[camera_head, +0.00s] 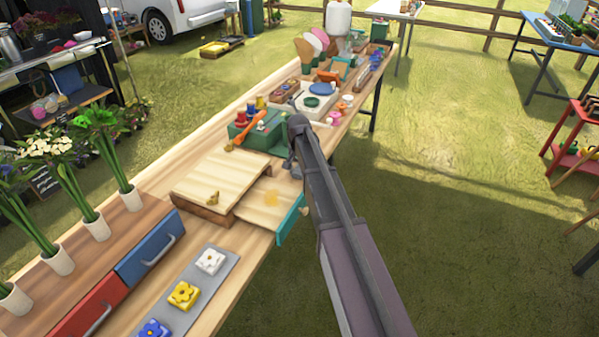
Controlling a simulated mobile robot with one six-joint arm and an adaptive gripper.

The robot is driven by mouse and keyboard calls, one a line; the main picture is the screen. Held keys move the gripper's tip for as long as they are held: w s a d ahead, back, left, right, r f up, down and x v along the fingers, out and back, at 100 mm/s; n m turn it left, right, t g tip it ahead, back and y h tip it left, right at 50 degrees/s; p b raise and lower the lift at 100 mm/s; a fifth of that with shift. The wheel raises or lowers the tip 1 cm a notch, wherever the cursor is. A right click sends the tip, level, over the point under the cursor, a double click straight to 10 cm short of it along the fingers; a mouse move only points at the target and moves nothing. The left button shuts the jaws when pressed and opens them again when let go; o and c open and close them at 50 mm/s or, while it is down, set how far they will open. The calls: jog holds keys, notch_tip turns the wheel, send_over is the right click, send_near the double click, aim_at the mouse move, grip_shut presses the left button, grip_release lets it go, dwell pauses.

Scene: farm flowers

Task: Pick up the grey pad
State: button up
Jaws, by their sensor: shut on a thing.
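My arm reaches in from the lower right, and my gripper (293,167) is low over the long wooden table, beside the green box. It is small and mostly hidden by my arm. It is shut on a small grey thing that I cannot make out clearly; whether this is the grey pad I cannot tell. A flat grey mat (226,265) lies at the table's near end, with white, yellow and blue flower blocks on it. My gripper is well away from that mat.
A green box (240,138) with coloured knobs and an orange-handled tool (248,129) stands left of my gripper. A raised wooden board (218,178) and a teal-edged drawer (289,219) are nearer. Blue (138,262) and red (75,318) drawers and potted stems line the left.

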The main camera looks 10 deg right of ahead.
aim_at(299, 171)
jog(key=shift+r, duration=0.2)
notch_tip(299, 171, up, 10)
jog(key=p, duration=1)
jog(key=shift+f, duration=0.2)
jog(key=o, duration=0.4)
jog(key=c, duration=0.5)
jog(key=shift+d, duration=0.1)
